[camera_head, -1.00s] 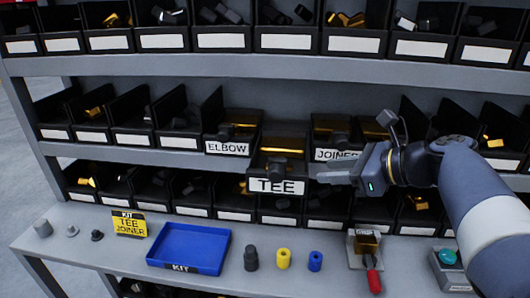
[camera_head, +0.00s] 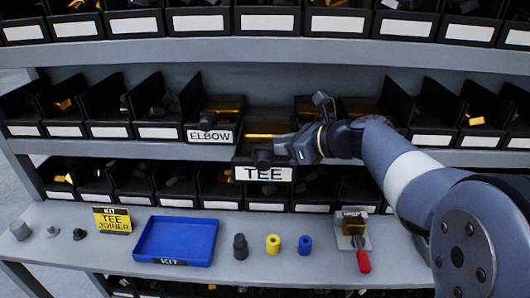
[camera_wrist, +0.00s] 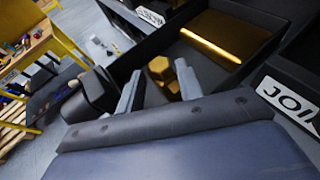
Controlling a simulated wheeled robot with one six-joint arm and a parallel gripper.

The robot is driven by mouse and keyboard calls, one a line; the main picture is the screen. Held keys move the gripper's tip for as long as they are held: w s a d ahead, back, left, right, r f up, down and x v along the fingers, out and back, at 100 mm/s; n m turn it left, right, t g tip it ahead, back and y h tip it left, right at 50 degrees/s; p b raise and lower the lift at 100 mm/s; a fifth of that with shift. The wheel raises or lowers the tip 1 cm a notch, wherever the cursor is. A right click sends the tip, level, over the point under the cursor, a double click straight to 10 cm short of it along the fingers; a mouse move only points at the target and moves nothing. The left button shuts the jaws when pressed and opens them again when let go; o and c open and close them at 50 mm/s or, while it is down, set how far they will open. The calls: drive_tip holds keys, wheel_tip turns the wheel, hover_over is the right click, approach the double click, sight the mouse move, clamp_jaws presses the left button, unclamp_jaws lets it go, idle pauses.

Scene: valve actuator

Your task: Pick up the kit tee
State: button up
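The TEE bin (camera_head: 247,172) is pulled out from the middle shelf, with its white TEE label in front. In the wrist view, a brass-coloured fitting (camera_wrist: 163,70), apparently a tee, lies inside it. My gripper (camera_head: 270,147) is over the front of this bin, reaching in from the right. In the wrist view, the fingers of my gripper (camera_wrist: 158,76) stand apart on either side of the fitting, with a gap showing. I cannot tell whether they touch it. The blue kit tray (camera_head: 176,219) lies on the bench, with no fitting visible in it.
The ELBOW bin (camera_head: 211,136) is close on the left; the JOINER label (camera_wrist: 290,98) is close on the right. A yellow kit card (camera_head: 113,220) reads TEE JOINER. Grey, yellow (camera_head: 273,244) and blue cylinders and a red-handled clamp (camera_head: 356,235) stand on the bench.

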drive_tip(key=shift+w+a+f, duration=0.2)
drive_tip(key=shift+w+a, duration=0.05)
drive_tip(key=shift+a, duration=0.2)
clamp_jaws()
